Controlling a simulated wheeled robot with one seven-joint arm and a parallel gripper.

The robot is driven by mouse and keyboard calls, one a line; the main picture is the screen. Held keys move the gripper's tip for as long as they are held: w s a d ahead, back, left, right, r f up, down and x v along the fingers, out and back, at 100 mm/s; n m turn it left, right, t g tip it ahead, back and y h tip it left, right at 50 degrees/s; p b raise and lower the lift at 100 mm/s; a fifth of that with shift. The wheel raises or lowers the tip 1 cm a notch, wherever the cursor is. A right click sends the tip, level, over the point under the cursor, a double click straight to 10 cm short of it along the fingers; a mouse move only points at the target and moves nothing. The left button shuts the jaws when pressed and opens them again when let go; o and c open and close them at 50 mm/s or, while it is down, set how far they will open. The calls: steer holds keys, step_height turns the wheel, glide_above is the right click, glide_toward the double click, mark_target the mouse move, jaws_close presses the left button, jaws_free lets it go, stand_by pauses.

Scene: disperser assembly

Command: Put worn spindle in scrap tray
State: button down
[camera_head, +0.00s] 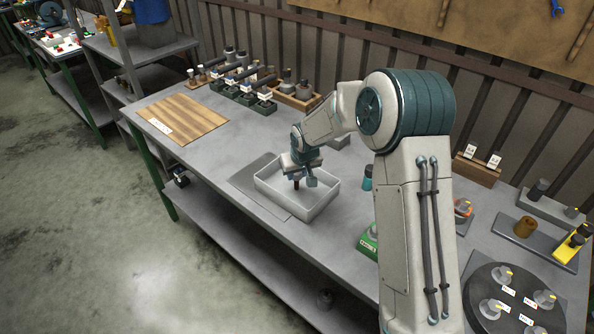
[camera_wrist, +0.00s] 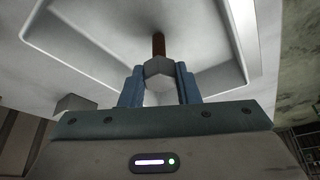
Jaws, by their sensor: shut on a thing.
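The scrap tray (camera_head: 321,208) is a white open box on the workbench, left of my arm in the head view. Its pale floor and walls also fill the wrist view (camera_wrist: 90,40). My gripper (camera_wrist: 160,88) is shut on the worn spindle, with its blue fingers on either side of a grey hexagonal head (camera_wrist: 159,68). A brown shaft (camera_wrist: 158,44) extends from that head. In the head view my gripper (camera_head: 298,180) is over the tray, with the brown shaft (camera_head: 296,186) pointing down within its outline. I cannot tell whether its tip touches the floor.
A grey mat (camera_head: 250,177) lies under and left of the tray. A wooden board (camera_head: 180,118) lies farther left. Dark holders with several tools (camera_head: 245,92) stand behind. A green-based item (camera_head: 369,241) and a round dark turntable (camera_head: 480,292) are to the right.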

steer(key=shift+f+b, duration=0.2)
steer(key=shift+b, duration=0.1)
steer(key=c, duration=1.1)
jaws_free()
steer(key=shift+r, duration=0.1)
steer(key=shift+r, duration=0.1)
steer(key=shift+r+p, duration=0.2)
steer(key=shift+p, duration=0.1)
steer(key=s+d+r+h+b, duration=0.1)
steer(key=s+d+r, duration=0.35)
steer(key=r, duration=0.25)
steer(key=s+d+r+b, duration=0.1)
steer(key=s+d+r, duration=0.2)
steer(key=s+r, duration=0.4)
steer(key=s+d+m, duration=0.1)
steer(key=s+d, duration=0.2)
steer(key=s, duration=0.4)
steer(key=s+d+r+m, duration=0.1)
steer(key=s+d, duration=0.3)
steer(key=s, duration=0.4)
steer(key=s+d+r+m, duration=0.1)
steer(key=s+d+m, duration=0.1)
steer(key=s, duration=0.6)
steer(key=shift+s+d+g+h, duration=0.15)
steer(key=shift+d+g+h, duration=0.2)
steer(key=shift+d, duration=0.4)
